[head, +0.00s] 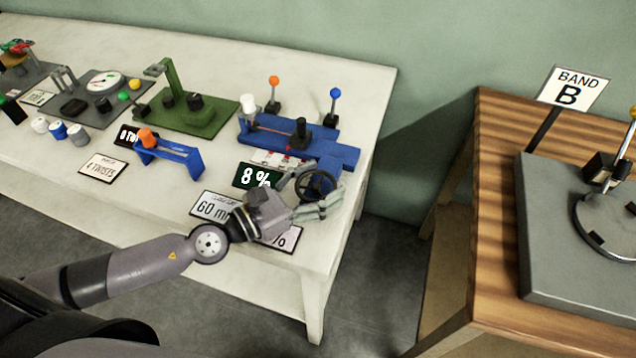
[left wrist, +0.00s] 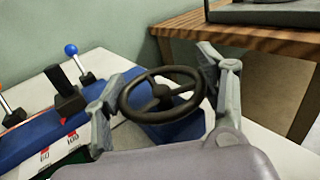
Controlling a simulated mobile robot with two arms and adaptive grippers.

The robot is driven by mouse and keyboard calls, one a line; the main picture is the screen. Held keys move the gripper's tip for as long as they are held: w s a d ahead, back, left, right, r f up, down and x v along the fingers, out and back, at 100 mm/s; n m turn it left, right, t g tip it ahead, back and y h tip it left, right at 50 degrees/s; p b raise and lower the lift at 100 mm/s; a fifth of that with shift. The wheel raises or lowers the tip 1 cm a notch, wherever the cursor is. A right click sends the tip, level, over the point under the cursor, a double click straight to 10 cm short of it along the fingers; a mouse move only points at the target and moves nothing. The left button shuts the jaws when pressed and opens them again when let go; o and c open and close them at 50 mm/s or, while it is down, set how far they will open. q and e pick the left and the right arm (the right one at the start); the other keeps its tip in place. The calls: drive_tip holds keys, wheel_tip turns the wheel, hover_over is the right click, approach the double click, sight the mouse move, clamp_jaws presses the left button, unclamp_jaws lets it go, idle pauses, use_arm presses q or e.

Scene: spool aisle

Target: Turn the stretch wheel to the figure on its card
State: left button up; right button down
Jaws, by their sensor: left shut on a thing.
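The stretch wheel (head: 317,184) is a dark spoked handwheel at the right end of the blue machine (head: 265,135). It also shows in the left wrist view (left wrist: 161,92). My left gripper (head: 313,193) is shut on the wheel, with one finger on each side of its rim, as the left wrist view shows (left wrist: 157,84). Another card (head: 211,206) starts with "60 m" and is partly covered. My right gripper is out of view.
On the blue machine stand levers with an orange knob (head: 274,81) and a blue knob (head: 335,93). Left of it are a green stand (head: 205,118) and a small blue fixture (head: 176,158). A wooden table (head: 485,250) with a "BAND B" sign (head: 573,90) stands right, across a gap.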

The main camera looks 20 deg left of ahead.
use_arm(q)
drive_tip(key=shift+r, duration=0.15)
drive_tip(key=o, duration=1.1)
drive_tip(key=shift+o, duration=0.2)
drive_tip(key=shift+s+a+f, duration=0.25)
drive_tip(key=shift+s+a, duration=0.05)
drive_tip(key=v, duration=1.1)
drive_tip(key=shift+r, duration=0.1)
drive_tip(key=shift+a, duration=0.1)
